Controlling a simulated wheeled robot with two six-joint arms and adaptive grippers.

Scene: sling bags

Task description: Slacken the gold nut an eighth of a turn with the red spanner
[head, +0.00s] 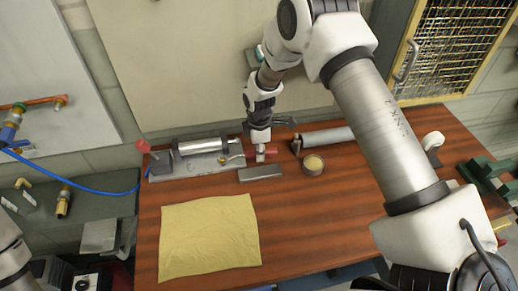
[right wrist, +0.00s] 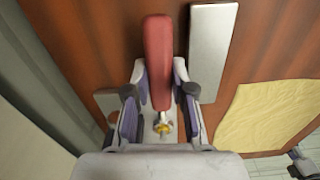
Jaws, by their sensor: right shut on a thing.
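The red spanner (right wrist: 158,55) lies between the fingers of my right gripper (right wrist: 160,78), which is shut on its handle. In the head view my right gripper (head: 261,155) is low over the back of the table, with some red of the spanner (head: 270,149) beside it. The gold nut (right wrist: 163,127) shows just past the handle's near end in the wrist view. It sits at the right end of the grey fixture (head: 190,170) with a silver cylinder (head: 200,146). I cannot tell whether the spanner's jaw is around the nut.
A grey bar (head: 261,173) lies in front of the right gripper. A round tin (head: 312,165) and a grey tube (head: 328,138) are to its right. A yellow cloth (head: 209,238) covers the front left of the wooden table (head: 315,220); the front middle is clear.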

